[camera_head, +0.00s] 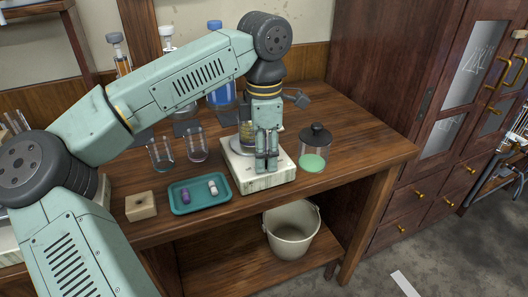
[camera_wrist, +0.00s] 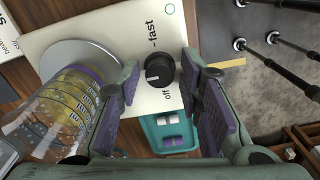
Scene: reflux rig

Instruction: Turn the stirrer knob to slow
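The stirrer (camera_head: 262,181) is a pale box near the table's front edge. In the wrist view its panel (camera_wrist: 104,22) carries a black round knob (camera_wrist: 160,69), with "fast" printed above it and "off" below. In the head view my gripper (camera_head: 266,164) points down at the stirrer's front and hides the knob.
A glass vessel with yellow contents (camera_wrist: 62,108) stands on the stirrer plate, close beside my left finger. A teal tray (camera_head: 200,204) with small vials lies left of the stirrer, and a lidded jar of green liquid (camera_head: 314,160) stands right. A bucket (camera_head: 291,235) is below.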

